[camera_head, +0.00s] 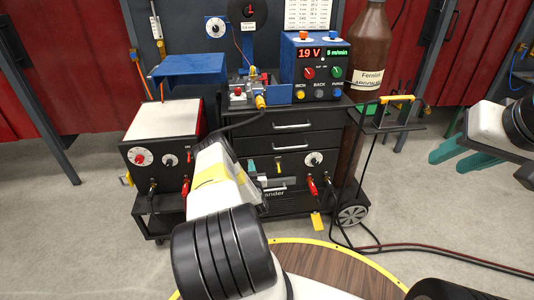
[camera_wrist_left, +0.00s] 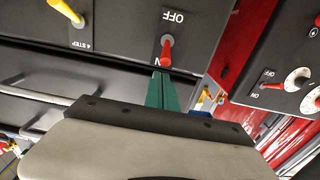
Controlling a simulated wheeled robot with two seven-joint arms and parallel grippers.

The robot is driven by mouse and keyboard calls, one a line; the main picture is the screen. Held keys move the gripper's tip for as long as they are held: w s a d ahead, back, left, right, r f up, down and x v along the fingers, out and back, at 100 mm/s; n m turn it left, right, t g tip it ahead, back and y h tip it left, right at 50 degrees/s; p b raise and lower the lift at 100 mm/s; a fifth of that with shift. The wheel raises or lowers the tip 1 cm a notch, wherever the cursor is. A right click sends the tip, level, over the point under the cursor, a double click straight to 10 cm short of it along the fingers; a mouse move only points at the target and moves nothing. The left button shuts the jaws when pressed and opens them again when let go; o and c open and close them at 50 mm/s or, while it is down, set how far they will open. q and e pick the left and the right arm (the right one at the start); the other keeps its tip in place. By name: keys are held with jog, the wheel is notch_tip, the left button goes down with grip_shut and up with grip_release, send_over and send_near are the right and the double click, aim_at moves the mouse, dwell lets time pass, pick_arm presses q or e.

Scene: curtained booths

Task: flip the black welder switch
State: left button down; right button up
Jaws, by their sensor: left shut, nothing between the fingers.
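The black welder (camera_head: 292,185) is the dark unit low in the cart, with a dial and switches on its front. Its red switch (camera_wrist_left: 166,52) shows in the wrist view, between an OFF label and a partly hidden ON label. In that rotated view its red tip points down, toward the ON side. My left gripper (camera_wrist_left: 163,78) is shut and empty, its teal fingertips right by the switch tip; I cannot tell if they touch. In the head view my left gripper (camera_head: 251,166) covers the switch. My right gripper (camera_head: 455,152) is far right, its teal fingers apart and empty.
A yellow 4 STEP switch (camera_wrist_left: 62,10) sits beside the red one. A second, white-topped welder (camera_head: 165,120) stands left. A gas bottle (camera_head: 368,50), a wire-feeder box (camera_head: 316,70) and a cart wheel (camera_head: 352,215) are near. Cables hang from the front sockets.

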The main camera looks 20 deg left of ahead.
pick_arm(q)
jog(key=shift+f, duration=0.15)
jog(key=shift+f, duration=2.2)
jog(key=r+v, duration=0.1)
jog(key=v, duration=0.6)
jog(key=shift+r, duration=0.15)
